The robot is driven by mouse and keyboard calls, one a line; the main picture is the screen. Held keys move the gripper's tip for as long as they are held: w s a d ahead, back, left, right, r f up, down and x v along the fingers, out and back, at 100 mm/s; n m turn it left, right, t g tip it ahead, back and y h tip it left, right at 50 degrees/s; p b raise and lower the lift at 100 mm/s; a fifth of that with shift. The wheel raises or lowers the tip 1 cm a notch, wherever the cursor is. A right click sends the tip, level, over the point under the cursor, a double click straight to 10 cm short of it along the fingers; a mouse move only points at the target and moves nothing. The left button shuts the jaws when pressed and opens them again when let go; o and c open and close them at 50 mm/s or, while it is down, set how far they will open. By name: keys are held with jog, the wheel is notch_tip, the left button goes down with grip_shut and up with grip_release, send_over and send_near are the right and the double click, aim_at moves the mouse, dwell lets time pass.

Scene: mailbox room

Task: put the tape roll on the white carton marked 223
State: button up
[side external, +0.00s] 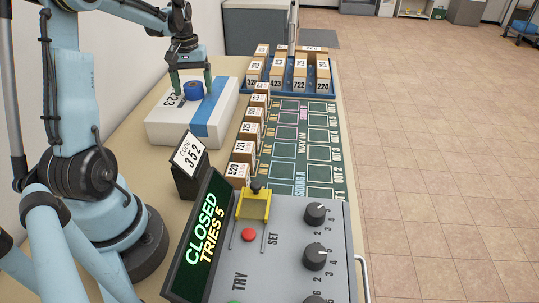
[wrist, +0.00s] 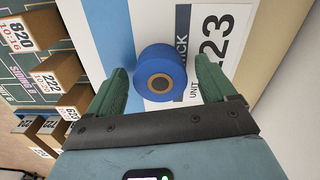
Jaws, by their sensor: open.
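The blue tape roll (side external: 194,91) rests on top of the white carton (side external: 165,127), which has a blue stripe. My gripper (side external: 192,86) is open above the carton, with one finger on each side of the roll. In the wrist view a gap shows between the roll and each green finger (wrist: 161,82).
A row of small numbered boxes (side external: 244,151) stands right of the carton, beside a green sorting board (side external: 310,150). A blue rack (side external: 289,92) with several boxes is behind. A code sign (side external: 188,157) and a control panel (side external: 290,245) reading CLOSED TRIES 5 are in front.

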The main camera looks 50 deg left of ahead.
aim_at(193, 85)
notch_tip(193, 85, up, 11)
jog(key=w+d+m+t+y, duration=0.1)
jog(key=d+m, duration=0.1)
jog(key=d, duration=0.6)
jog(key=w+d+m+t, duration=0.1)
jog(key=d+m+t, duration=0.15)
jog(key=d, duration=0.45)
jog(key=s+d+f+m+t, duration=0.2)
jog(key=d+f+m, duration=0.1)
jog(key=d, duration=0.5)
jog(key=s+d+f+m+t+h, duration=0.1)
jog(key=s+d+f+m, duration=0.1)
jog(key=d, duration=0.5)
jog(key=shift+s+d+f+m+t, duration=0.25)
jog(key=shift+d+f+m+t, duration=0.1)
jog(key=shift+f+m, duration=0.25)
jog(key=shift+r, duration=0.1)
